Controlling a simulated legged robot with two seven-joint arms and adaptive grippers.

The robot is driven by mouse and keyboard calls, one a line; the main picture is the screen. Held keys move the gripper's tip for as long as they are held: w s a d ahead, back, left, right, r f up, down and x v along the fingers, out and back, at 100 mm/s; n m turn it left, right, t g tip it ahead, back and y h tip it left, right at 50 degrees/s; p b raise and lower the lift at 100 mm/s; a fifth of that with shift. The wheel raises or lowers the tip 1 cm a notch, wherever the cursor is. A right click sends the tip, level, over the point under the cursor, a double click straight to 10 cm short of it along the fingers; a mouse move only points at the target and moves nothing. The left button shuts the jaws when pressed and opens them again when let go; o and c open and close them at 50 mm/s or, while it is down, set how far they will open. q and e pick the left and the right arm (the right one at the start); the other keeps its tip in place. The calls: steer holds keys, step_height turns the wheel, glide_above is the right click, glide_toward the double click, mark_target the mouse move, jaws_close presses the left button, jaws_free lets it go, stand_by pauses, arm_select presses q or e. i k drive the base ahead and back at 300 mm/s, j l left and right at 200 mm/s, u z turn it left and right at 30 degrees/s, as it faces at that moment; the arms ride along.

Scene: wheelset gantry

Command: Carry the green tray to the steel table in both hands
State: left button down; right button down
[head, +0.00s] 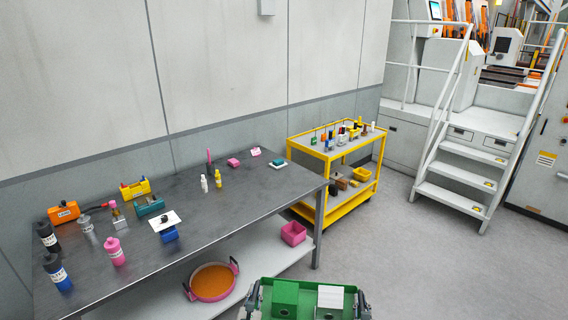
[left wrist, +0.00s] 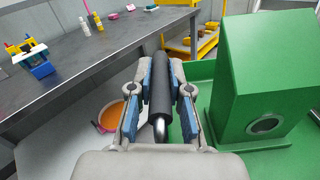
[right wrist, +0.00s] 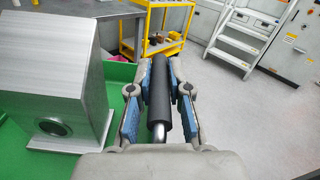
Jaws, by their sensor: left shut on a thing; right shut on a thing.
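The green tray (head: 308,301) is at the bottom of the head view, in front of me and to the right of the steel table's near end. It bears a green block (head: 285,296) and a silver-grey block (head: 330,298). My left gripper (head: 250,303) is shut on the tray's black left handle (left wrist: 160,95). My right gripper (head: 363,304) is shut on the black right handle (right wrist: 158,95). The steel table (head: 205,222) stands to the left, its dark top holding many things. The tray's near edge is cut off in the head view.
On the table are bottles, a pink bottle (head: 115,251), an orange tool (head: 63,213) and a white card (head: 165,222). Its lower shelf bears an orange-filled pan (head: 210,283) and a pink bin (head: 293,233). A yellow cart (head: 326,205) stands behind; steps (head: 455,180) are at right. Floor between is clear.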

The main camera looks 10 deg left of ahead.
mark_target(253, 199)
steer(key=i, duration=1.4)
steer(key=i+l+u, duration=0.1)
steer(key=i, duration=1.3)
steer(key=i+u, duration=0.1)
steer(key=u, duration=0.95)
